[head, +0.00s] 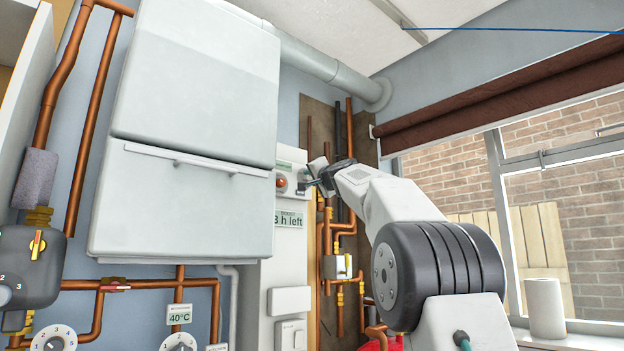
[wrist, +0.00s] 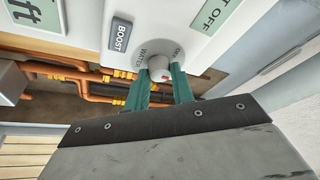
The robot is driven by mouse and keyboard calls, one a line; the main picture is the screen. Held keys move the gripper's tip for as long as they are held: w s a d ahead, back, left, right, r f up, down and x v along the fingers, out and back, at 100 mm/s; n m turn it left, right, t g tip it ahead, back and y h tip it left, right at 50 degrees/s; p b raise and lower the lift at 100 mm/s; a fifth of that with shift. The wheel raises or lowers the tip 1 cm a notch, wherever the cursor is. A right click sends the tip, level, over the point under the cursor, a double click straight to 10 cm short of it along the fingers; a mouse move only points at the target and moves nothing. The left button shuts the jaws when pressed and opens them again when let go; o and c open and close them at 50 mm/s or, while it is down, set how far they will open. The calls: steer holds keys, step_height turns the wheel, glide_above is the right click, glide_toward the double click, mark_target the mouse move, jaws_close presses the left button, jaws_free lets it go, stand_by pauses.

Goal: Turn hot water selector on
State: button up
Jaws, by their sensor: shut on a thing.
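The hot water selector is a small pale knob (wrist: 159,67) with a red mark, on a round white dial lettered "WATER" in the wrist view. My gripper (wrist: 160,76) has its two green fingers shut on the knob, one on each side. In the head view my gripper (head: 310,185) reaches the white control panel (head: 290,160) on the wall. The knob itself is hard to make out there. A green label ending in "OFF" (wrist: 213,14) and a "BOOST" button (wrist: 121,34) are beside the dial.
A large white boiler (head: 195,90) hangs left of the panel. A red round button (head: 281,182) and a display reading "3 h left" (head: 289,219) are close to my gripper. Copper pipes (head: 335,235) run behind my arm. A window (head: 540,170) is at the right.

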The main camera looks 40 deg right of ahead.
steer(key=m+g, duration=0.1)
steer(key=m, duration=0.2)
steer(key=m+h, duration=0.1)
steer(key=m, duration=0.1)
steer(key=shift+a+m+g, duration=0.1)
steer(key=shift+m+g, duration=0.3)
steer(key=m+g, duration=0.1)
steer(key=m, duration=0.4)
steer(key=shift+r+g, duration=0.15)
steer(key=shift+g, duration=0.25)
steer(key=shift+m, duration=0.3)
steer(key=o, duration=1)
steer(key=shift+s+a+r, duration=0.15)
steer(key=shift+s, duration=0.25)
steer(key=v, duration=0.6)
steer(key=shift+s, duration=0.4)
